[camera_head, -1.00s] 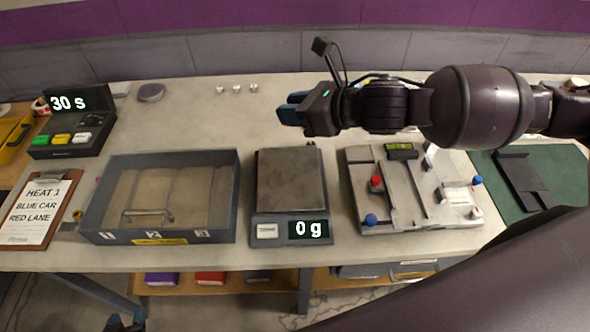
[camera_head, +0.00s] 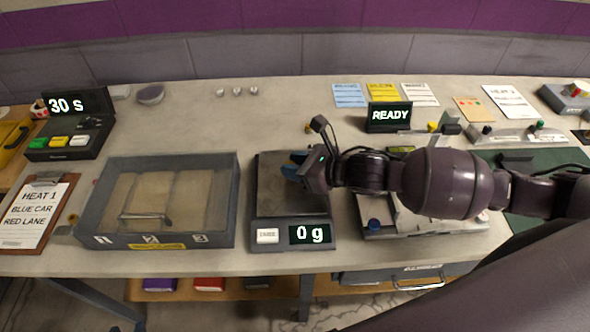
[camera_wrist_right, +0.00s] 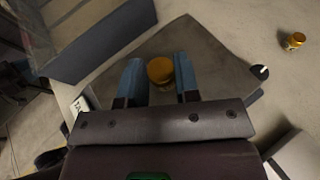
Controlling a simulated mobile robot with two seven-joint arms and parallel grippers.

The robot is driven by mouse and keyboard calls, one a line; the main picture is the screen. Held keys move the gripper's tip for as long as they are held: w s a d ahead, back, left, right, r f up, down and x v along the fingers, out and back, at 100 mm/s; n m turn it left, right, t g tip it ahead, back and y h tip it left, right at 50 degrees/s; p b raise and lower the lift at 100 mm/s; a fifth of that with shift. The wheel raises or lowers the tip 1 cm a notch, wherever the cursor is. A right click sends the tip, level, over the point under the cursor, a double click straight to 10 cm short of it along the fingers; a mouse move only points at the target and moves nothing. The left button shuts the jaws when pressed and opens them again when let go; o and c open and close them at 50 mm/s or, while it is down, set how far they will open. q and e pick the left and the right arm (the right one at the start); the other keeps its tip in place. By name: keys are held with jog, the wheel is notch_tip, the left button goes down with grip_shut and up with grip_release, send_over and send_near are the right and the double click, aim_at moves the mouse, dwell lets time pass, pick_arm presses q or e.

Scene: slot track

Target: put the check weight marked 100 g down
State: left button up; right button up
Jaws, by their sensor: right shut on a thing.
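My right gripper (camera_head: 293,166) is over the plate of the scale (camera_head: 268,188). In the wrist view, its blue fingers (camera_wrist_right: 158,78) are shut on a small brass weight (camera_wrist_right: 160,70), with the plate (camera_wrist_right: 215,65) below. The weight's marking cannot be read, and the fingers hide it in the head view. The scale's display (camera_head: 310,234) reads 0 g. Another brass weight (camera_wrist_right: 293,41) stands on the bench beyond the plate. My left gripper is out of view.
A grey tray (camera_head: 88,212) with numbered compartments stands left of the scale. The fixture (camera_head: 385,232) on its right is partly hidden by my arm. A READY display (camera_head: 389,116) stands behind. The bench behind the tray is mostly clear.

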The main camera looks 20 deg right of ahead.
jog(key=shift+f, duration=0.95)
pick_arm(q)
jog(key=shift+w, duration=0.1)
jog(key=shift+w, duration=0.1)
pick_arm(e)
jog(key=shift+f, duration=0.1)
jog(key=o, duration=1)
jog(key=shift+c, duration=0.2)
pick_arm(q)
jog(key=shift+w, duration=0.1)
